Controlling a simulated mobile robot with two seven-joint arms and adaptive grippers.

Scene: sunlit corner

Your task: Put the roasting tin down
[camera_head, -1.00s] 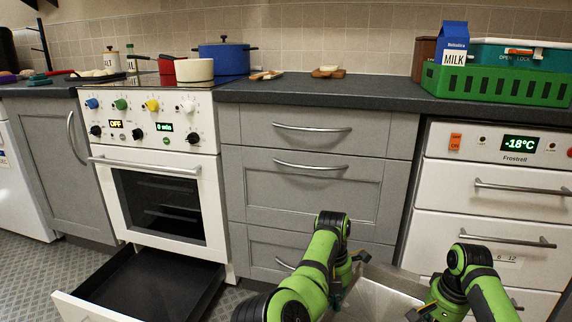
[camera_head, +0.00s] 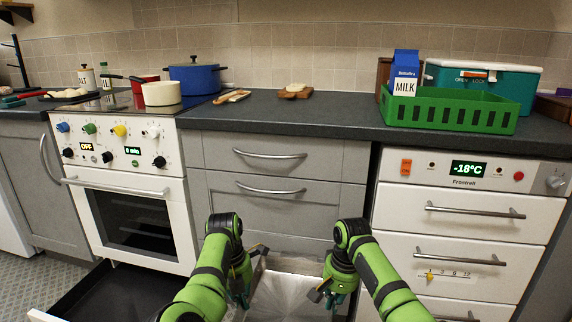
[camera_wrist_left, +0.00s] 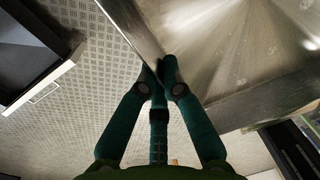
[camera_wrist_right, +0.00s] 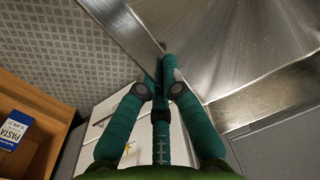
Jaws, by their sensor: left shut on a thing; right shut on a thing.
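The roasting tin (camera_head: 284,290) is a shiny metal tray held low in front of the grey drawers, at the bottom of the head view. My left gripper (camera_head: 246,280) is shut on its left wall. In the left wrist view the tin (camera_wrist_left: 230,50) fills the upper right, with the fingers (camera_wrist_left: 162,72) closed across its rim. My right gripper (camera_head: 326,287) is shut on its right wall. In the right wrist view the tin (camera_wrist_right: 225,45) shows with the fingers (camera_wrist_right: 163,75) closed on its edge. The tin's near end is out of the head view.
The worktop (camera_head: 335,112) has a bare stretch between a wooden board (camera_head: 294,93) and a green crate (camera_head: 450,112). The white oven's lower drawer (camera_head: 85,298) is pulled out at the lower left. A blue pot (camera_head: 194,78) and cream pan (camera_head: 161,94) stand on the hob.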

